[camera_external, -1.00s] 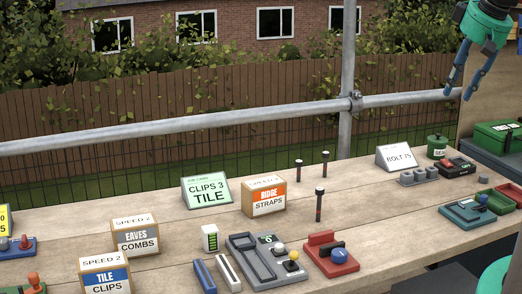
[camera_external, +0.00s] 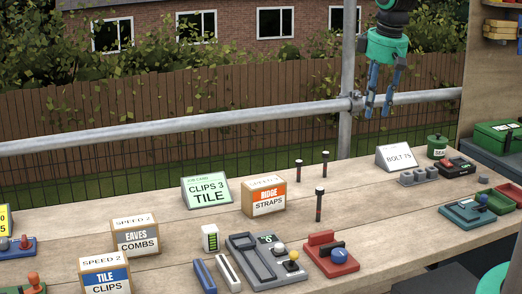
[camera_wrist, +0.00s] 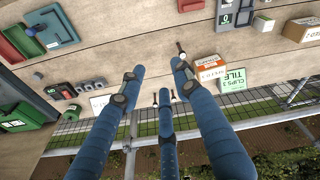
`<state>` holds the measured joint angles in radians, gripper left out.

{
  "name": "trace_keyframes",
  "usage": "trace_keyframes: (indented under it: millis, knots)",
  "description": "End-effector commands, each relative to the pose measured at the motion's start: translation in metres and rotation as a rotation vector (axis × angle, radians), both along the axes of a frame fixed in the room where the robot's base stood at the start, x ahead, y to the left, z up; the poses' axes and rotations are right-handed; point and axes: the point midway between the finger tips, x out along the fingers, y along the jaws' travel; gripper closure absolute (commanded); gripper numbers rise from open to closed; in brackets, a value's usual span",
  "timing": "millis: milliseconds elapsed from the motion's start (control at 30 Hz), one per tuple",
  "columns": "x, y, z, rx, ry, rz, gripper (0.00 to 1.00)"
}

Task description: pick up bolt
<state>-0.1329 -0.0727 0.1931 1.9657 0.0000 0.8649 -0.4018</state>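Three dark upright pins, which look like bolts, stand on the wooden bench: a taller-looking near one (camera_external: 320,205) and two farther back (camera_external: 299,170) (camera_external: 325,163). A white sign (camera_external: 397,157) that seems to read "BOLT 75" stands to their right, with short grey cylinders (camera_external: 418,176) in front. My gripper (camera_external: 378,112) hangs above the bench's back edge, open and empty, its blue fingers apart and pointing down. In the wrist view a dark pin (camera_wrist: 181,48) shows close by the right finger's tip, and two smaller ones show near the middle finger. Nothing is between the fingers.
The orange ridge straps box (camera_external: 264,197) and green clips sign (camera_external: 207,191) stand left of the pins. A red device (camera_external: 331,254) and grey tray (camera_external: 264,262) are in front. A green can (camera_external: 437,147) is at right. A metal scaffold rail (camera_external: 200,133) runs behind the bench.

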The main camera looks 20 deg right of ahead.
Motion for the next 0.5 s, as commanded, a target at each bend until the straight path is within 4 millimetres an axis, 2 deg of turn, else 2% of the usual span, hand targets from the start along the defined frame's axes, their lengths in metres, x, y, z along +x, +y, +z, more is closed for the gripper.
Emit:
trace_keyframes:
  millis: [33,200,500]
  knots:
    - [0.011,0.005,-0.013,-0.005,0.014,0.021,0.67]
    - [0.043,0.021,-0.051,-0.019,0.055,0.092,0.67]
    - [0.092,0.05,-0.13,-0.042,0.124,0.22,0.67]
